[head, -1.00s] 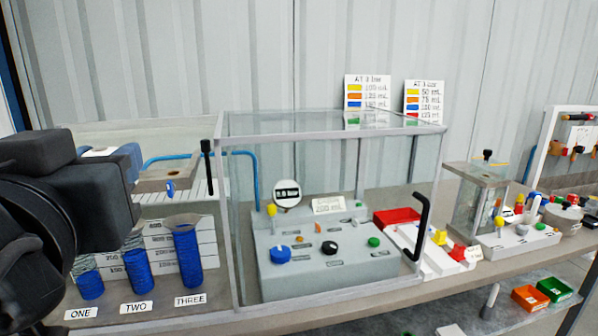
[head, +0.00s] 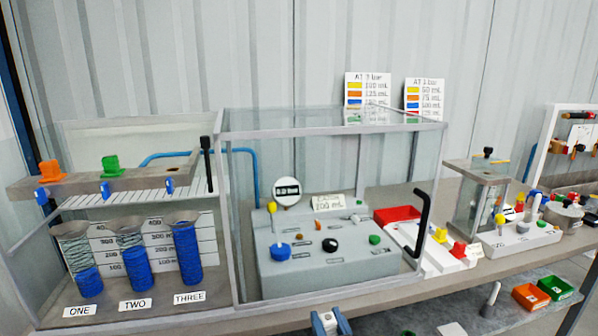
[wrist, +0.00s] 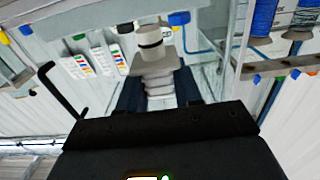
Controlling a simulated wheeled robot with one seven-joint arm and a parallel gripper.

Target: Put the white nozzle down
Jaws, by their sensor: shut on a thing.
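The white nozzle (wrist: 150,38) is held in my gripper (wrist: 157,85), with a dark finger on each side of it. Its round top and square flange stand out beyond the fingers, clear of any surface in the wrist view. In the head view only the tips of my gripper (head: 330,323) show at the bottom edge, in front of the bench, with a bit of white between them. The rest of my arm is out of that view.
An orange nozzle (head: 51,171) and a green nozzle (head: 111,166) stand on the rack above the blue cylinders; its right-hand hole is open. A glass case (head: 330,122) covers the grey pump panel. A red tray (head: 397,215) lies right of it.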

